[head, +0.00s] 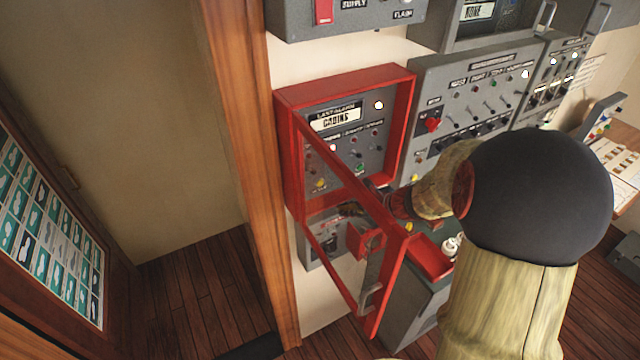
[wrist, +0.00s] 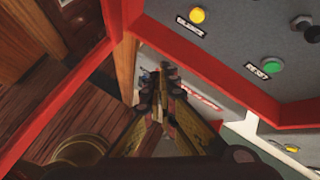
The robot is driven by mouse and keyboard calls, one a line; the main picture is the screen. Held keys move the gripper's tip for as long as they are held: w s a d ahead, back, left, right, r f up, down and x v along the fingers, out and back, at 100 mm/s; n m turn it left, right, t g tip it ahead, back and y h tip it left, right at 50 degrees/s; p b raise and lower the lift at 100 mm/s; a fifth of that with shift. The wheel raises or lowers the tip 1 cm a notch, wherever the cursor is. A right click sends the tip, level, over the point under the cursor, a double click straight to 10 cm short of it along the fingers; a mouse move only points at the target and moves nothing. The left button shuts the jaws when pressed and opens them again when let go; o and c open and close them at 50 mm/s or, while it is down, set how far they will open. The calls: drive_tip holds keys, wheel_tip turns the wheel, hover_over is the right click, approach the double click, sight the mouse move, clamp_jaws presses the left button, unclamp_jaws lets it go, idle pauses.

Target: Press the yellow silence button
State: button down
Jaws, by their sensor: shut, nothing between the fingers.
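The yellow silence button (wrist: 197,15) sits on the grey panel inside the red-framed alarm cabinet, above its label, near the top of the wrist view. It also shows low on the panel in the head view (head: 319,184). The green reset button (wrist: 271,65) is to its right. My gripper (wrist: 160,72) is shut and empty. Its tips appear below and left of the yellow button in the wrist view, apart from it. In the head view my gripper (head: 350,209) is partly hidden behind the cabinet's open red door (head: 350,285), just below the panel.
The cabinet's red frame (head: 408,120) borders the panel, and its lower edge lies close to my gripper. A grey box (head: 322,245) is mounted below the cabinet. A wooden post (head: 243,150) stands to the left, and grey consoles (head: 490,65) are to the right.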

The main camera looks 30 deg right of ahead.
drive_tip(key=shift+w, duration=0.1)
drive_tip(key=w, duration=0.8)
drive_tip(key=shift+w+p, duration=0.2)
drive_tip(key=shift+p, duration=0.2)
drive_tip(key=shift+w+a, duration=0.1)
idle(1.0)
drive_tip(key=shift+w, duration=0.35)
drive_tip(key=shift+w, duration=0.4)
idle(0.7)
drive_tip(key=shift+s, duration=0.15)
drive_tip(key=shift+s+b, duration=0.4)
drive_tip(key=shift+s, duration=0.3)
drive_tip(key=shift+s, duration=0.1)
drive_tip(key=shift+s+b, duration=0.5)
drive_tip(key=shift+s, duration=1.95)
